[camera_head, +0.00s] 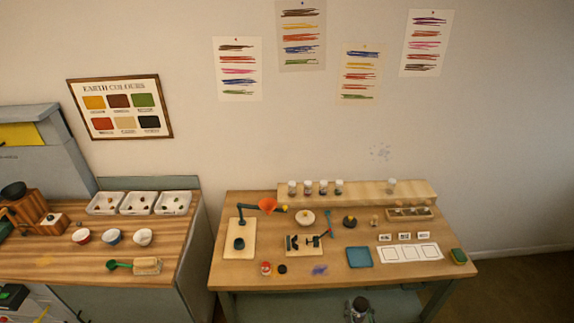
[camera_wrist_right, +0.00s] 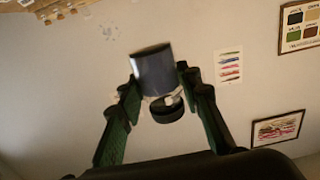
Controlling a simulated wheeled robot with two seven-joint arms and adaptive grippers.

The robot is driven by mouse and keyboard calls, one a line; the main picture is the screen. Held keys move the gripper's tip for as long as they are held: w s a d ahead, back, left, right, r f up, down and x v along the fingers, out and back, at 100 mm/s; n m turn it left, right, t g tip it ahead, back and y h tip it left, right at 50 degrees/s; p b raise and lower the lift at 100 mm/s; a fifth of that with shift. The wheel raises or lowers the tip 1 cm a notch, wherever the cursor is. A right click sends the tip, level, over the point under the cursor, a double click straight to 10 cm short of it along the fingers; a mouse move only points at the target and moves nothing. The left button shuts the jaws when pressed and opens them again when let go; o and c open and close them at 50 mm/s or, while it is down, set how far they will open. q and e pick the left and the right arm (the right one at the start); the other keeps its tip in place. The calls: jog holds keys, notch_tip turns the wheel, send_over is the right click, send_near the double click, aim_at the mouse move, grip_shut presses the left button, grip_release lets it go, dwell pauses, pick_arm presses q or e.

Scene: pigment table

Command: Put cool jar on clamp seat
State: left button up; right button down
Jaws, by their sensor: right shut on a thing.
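In the right wrist view my right gripper (camera_wrist_right: 160,90) is shut on a dark blue-grey jar (camera_wrist_right: 153,68), which seems to be the cool jar. It sits between the green-backed fingers, tilted in the picture, with a dark round part at one end. In the head view, the right gripper (camera_head: 359,306) shows small at the bottom, in front of the table's front edge; the jar's details cannot be made out there. A small clamp (camera_head: 308,242) stands on a pale wooden board on the table, further back than the gripper. My left gripper is not in view.
Several small jars line the rear shelf (camera_head: 362,189).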

jog(key=shift+w+a, duration=0.1)
jog(key=shift+a, duration=0.25)
jog(key=shift+d, duration=0.1)
jog(key=shift+s+d+r, duration=0.2)
jog(key=shift+d, duration=0.35)
pick_arm(q)
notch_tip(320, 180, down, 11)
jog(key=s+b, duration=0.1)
jog(key=b, duration=1)
pick_arm(e)
notch_tip(320, 180, down, 12)
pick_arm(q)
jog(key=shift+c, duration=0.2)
pick_arm(e)
jog(key=shift+r, duration=0.15)
